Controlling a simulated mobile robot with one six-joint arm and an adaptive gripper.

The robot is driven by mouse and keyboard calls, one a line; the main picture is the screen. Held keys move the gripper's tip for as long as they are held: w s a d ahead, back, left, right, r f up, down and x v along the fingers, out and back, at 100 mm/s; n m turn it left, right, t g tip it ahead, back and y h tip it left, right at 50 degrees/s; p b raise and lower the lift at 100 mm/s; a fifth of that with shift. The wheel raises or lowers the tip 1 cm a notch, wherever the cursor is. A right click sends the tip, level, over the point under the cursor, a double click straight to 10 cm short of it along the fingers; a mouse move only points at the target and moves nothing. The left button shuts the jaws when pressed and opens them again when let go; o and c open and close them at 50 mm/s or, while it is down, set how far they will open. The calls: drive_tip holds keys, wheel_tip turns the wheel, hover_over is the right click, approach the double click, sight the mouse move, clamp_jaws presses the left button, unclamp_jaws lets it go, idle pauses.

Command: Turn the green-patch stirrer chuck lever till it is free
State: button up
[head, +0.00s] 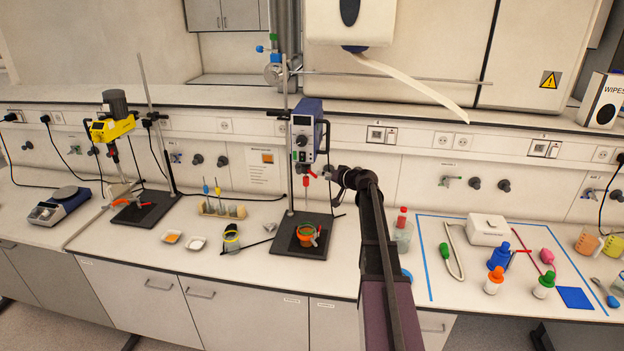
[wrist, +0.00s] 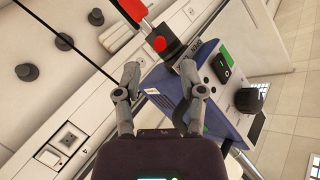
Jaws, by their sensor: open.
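The blue stirrer (head: 306,128) hangs on a stand at the centre of the bench. My gripper (wrist: 160,72) is open, one finger on each side of the knob. In the head view my gripper (head: 334,178) is just right of the chuck; its fingers are small there.
A yellow stirrer (head: 112,128) is on another stand at left. A test-tube rack (head: 222,211) is between them. Bottles, including a blue one (head: 498,257), stand at right inside blue tape.

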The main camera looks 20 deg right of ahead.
sight(313, 175)
drive_tip(key=shift+b+x, duration=0.8)
drive_tip(key=shift+x, duration=2.4)
clamp_jaws()
drive_tip(key=shift+a, duration=0.15)
drive_tip(key=shift+s, duration=0.1)
